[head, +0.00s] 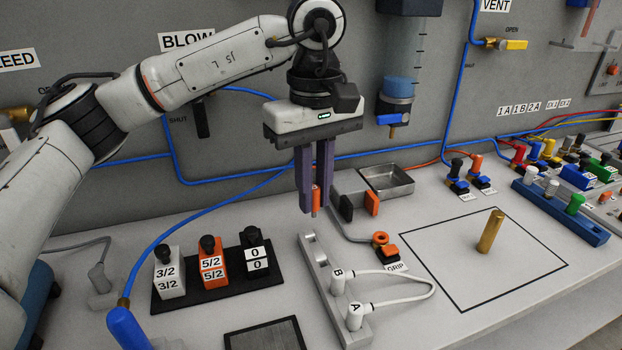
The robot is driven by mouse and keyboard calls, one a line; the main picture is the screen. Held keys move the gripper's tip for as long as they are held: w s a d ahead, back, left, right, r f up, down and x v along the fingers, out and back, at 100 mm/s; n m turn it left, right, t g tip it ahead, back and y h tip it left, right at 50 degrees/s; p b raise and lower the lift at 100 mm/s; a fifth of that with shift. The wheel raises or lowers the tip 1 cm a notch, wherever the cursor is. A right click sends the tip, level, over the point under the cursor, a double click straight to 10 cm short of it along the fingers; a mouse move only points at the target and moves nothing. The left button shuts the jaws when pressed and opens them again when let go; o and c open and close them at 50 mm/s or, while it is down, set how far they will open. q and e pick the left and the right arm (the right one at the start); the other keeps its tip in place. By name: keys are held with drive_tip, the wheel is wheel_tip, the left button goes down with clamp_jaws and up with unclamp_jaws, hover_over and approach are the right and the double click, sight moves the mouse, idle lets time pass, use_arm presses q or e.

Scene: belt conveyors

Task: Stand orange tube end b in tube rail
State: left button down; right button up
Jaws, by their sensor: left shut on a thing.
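My left gripper (316,205) points straight down with its purple fingers shut on a small orange tube end (316,197). A thin pale tip shows below the orange part. It is upright, over or just behind the far end of the grey tube rail (324,275); I cannot tell the exact gap. The rail's far part has empty seats. Two white tube ends, B (338,281) and A (355,316), stand in its near part, joined by a white looped tube. No letter is readable on the orange end. My right gripper is not in view.
A black rack (213,285) with valve blocks stands left of the rail. A GRIP fitting (382,246) and a metal tray (386,180) lie to the right. A brass cylinder (490,231) stands inside a black outlined square. Blue tubing runs along the wall.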

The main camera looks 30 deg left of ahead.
use_arm(q)
drive_tip(key=shift+s+a+f+b, duration=0.1)
drive_tip(key=shift+a+f+b, duration=0.15)
drive_tip(key=shift+f+b, duration=0.6)
drive_tip(key=shift+f, duration=0.15)
wheel_tip(320, 180, down, 2)
drive_tip(key=shift+f+b, duration=0.1)
drive_tip(key=shift+b, duration=0.8)
drive_tip(key=shift+f, duration=0.1)
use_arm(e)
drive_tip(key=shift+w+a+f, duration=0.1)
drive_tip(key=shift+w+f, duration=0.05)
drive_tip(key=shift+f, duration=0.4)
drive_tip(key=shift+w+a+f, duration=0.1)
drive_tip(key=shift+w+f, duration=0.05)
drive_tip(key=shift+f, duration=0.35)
use_arm(q)
drive_tip(key=shift+d, duration=0.1)
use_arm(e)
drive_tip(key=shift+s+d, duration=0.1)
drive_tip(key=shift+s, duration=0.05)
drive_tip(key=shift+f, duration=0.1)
use_arm(q)
drive_tip(key=shift+f, duration=0.2)
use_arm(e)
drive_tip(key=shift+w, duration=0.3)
